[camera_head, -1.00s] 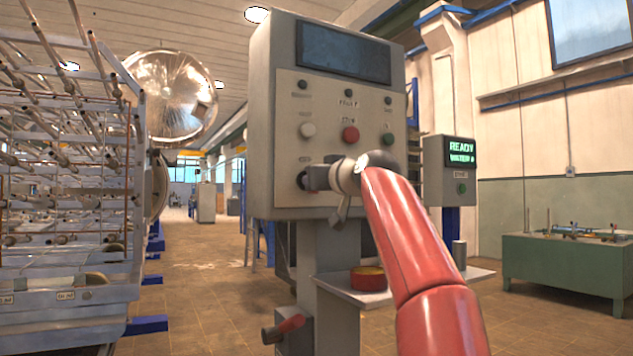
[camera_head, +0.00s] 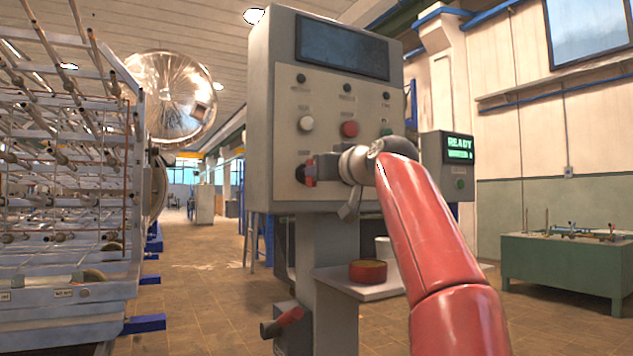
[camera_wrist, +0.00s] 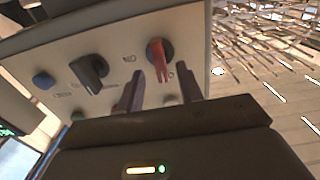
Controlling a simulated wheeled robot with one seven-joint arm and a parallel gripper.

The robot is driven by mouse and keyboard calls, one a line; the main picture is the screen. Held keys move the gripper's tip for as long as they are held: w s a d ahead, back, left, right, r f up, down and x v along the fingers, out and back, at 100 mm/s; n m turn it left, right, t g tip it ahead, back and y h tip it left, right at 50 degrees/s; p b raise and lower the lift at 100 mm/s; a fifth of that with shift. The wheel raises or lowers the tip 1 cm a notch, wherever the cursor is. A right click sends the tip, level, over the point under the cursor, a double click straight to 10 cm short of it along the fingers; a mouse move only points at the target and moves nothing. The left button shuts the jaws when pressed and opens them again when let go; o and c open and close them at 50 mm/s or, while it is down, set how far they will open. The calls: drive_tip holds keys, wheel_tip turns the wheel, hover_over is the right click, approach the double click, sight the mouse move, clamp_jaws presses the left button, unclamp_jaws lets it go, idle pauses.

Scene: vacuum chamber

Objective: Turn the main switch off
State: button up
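A red-handled rotary switch on a dark round base (camera_wrist: 160,50) is on the grey control panel (camera_wrist: 125,30). I take it to be the main switch. In the wrist view, its handle lies across the gap between my gripper's (camera_wrist: 160,73) separated fingertips. The fingers are open, and I cannot tell whether they touch the handle. In the head view, the red handle (camera_head: 310,181) shows low on the panel face (camera_head: 265,120), just left of my gripper (camera_head: 318,168), which partly hides it.
A dark knob (camera_wrist: 90,72) and a blue button (camera_wrist: 43,80) are beside the switch. White (camera_head: 306,123) and red (camera_head: 349,129) buttons are above my gripper. A shelf (camera_head: 375,288) holds a round red-and-yellow item. A metal rack (camera_head: 65,200) stands left.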

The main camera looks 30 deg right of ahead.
drive_tip(key=s+b, duration=0.1)
drive_tip(key=s, duration=0.3)
idle(0.4)
drive_tip(key=s+a+f+g+p, duration=0.1)
drive_tip(key=a+f+g+p, duration=0.45)
drive_tip(key=a+f, duration=1)
drive_tip(key=s+a+f+g+p, duration=0.2)
drive_tip(key=s+f+g+p, duration=0.3)
drive_tip(key=s+f, duration=2)
drive_tip(key=shift+s+a+f+m+g+h+p, duration=0.3)
drive_tip(key=shift+s+a+f+g+p, duration=0.1)
drive_tip(key=shift+g, duration=0.55)
drive_tip(key=shift+w, duration=0.1)
